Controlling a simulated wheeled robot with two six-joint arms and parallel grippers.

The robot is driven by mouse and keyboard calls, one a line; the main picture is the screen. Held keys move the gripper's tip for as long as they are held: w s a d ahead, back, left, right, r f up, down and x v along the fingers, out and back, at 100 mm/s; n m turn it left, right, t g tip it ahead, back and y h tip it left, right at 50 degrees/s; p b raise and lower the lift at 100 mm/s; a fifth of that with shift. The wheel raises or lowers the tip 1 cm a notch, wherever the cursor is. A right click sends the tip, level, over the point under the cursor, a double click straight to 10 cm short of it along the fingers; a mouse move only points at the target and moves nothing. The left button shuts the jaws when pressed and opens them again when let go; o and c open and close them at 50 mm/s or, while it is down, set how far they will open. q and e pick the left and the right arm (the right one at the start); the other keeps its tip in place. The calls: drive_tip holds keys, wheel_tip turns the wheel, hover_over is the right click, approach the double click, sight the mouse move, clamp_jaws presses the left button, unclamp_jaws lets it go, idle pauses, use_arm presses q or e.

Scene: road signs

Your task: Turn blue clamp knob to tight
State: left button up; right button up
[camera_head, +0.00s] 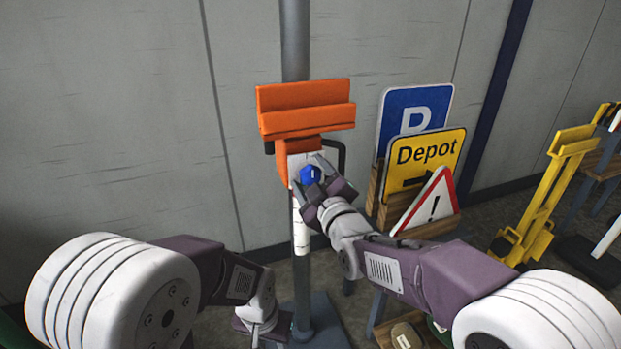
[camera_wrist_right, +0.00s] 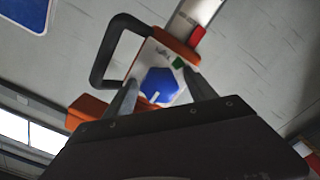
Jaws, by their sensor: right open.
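The blue clamp knob (camera_head: 310,174) sits on a white plate of the orange clamp (camera_head: 305,117) on the grey post. In the right wrist view the knob (camera_wrist_right: 160,86) is faceted with a pale line on its face. My right gripper (camera_head: 318,181) is open at the knob. Its two fingers (camera_wrist_right: 160,98) show on either side of the knob; whether they touch it I cannot tell. A green mark (camera_wrist_right: 178,63) and a red mark (camera_wrist_right: 198,36) show near the knob. My left gripper (camera_head: 262,324) is low beside the post, its jaws unclear.
A black handle (camera_wrist_right: 112,50) curves beside the knob. To the right stand a blue P sign (camera_head: 416,100), a yellow Depot sign (camera_head: 428,155) and a warning triangle (camera_head: 430,207) in a wooden rack. A yellow stand (camera_head: 545,200) is farther right. The wall left of the post is bare.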

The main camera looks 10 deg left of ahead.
drive_tip(key=c, duration=1.4)
